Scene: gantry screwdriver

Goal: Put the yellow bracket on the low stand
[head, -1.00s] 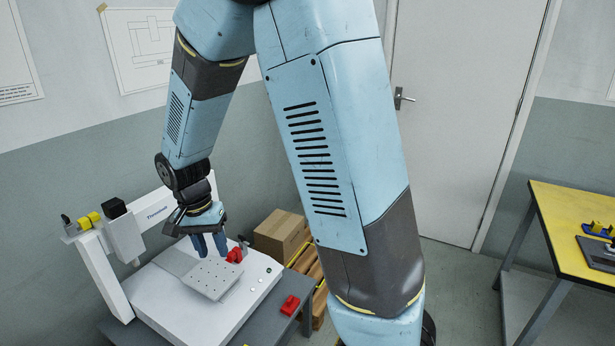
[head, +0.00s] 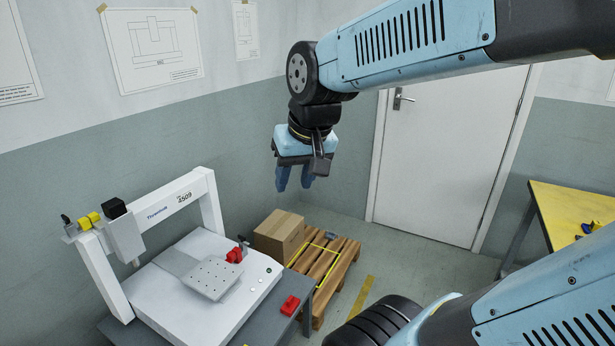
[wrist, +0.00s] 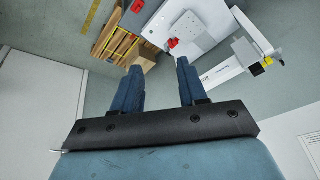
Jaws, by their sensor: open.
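My gripper (head: 295,184) is open and empty, raised in the air above and behind the cardboard box, pointing down. In the wrist view its two blue fingers (wrist: 160,78) are apart with nothing between them. No low stand can be told for certain either. The gantry machine (head: 150,285) stands at the lower left, with a perforated plate (head: 212,279) on its bed and a red part (head: 235,255) beside the plate.
A red piece (head: 290,305) lies on the grey bench. The yellow-topped table (head: 565,205) is at the far right. A closed door (head: 440,160) is behind, with clear floor before it.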

